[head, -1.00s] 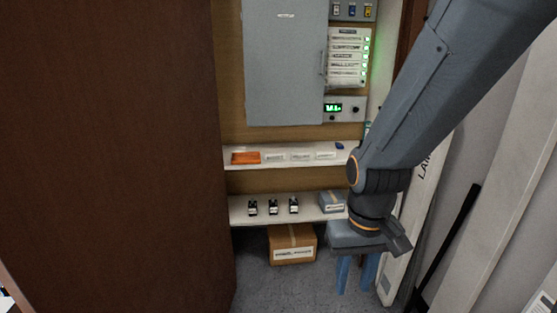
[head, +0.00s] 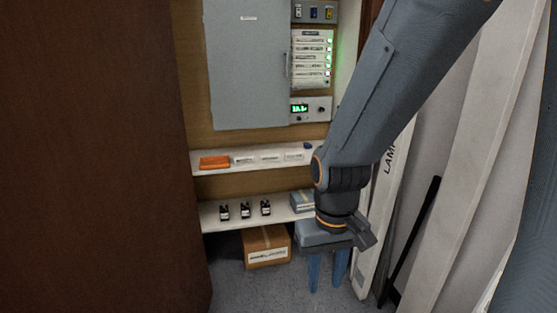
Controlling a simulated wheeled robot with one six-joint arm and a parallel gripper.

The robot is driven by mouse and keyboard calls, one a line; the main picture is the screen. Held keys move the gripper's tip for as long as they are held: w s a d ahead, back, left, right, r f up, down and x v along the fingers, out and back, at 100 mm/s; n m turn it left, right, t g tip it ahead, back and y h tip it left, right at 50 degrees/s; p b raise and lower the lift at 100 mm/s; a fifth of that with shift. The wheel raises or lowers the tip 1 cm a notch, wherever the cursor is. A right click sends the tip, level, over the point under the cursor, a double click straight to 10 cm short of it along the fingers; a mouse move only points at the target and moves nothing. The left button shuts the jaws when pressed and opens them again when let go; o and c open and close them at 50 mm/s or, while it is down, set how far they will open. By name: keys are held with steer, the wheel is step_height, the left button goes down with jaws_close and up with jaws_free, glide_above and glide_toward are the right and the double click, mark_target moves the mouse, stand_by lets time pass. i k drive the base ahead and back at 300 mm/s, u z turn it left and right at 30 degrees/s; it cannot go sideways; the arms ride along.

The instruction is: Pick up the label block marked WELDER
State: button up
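Three small white label blocks lie in a row on the upper white shelf: a left one (head: 244,160), a middle one (head: 270,157) and a right one (head: 293,156). Their lettering is too small to read, so I cannot tell which is marked WELDER. My gripper (head: 362,240) hangs at the lower right, in front of the shelves and apart from the blocks. Its fingers are dark and small in the picture, and I cannot tell whether they are open.
An orange block (head: 214,162) lies left of the labels. Three small black-and-white devices (head: 245,210) and a blue-grey box (head: 302,201) sit on the lower shelf. A cardboard box (head: 266,246) and blue stool (head: 322,236) stand below. A brown panel (head: 95,150) fills the left; white boards (head: 470,160) lean right.

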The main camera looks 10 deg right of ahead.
mark_target(269, 158)
steer(key=i, duration=1.5)
steer(key=z, duration=0.4)
steer(key=i, duration=0.85)
steer(key=z, duration=0.15)
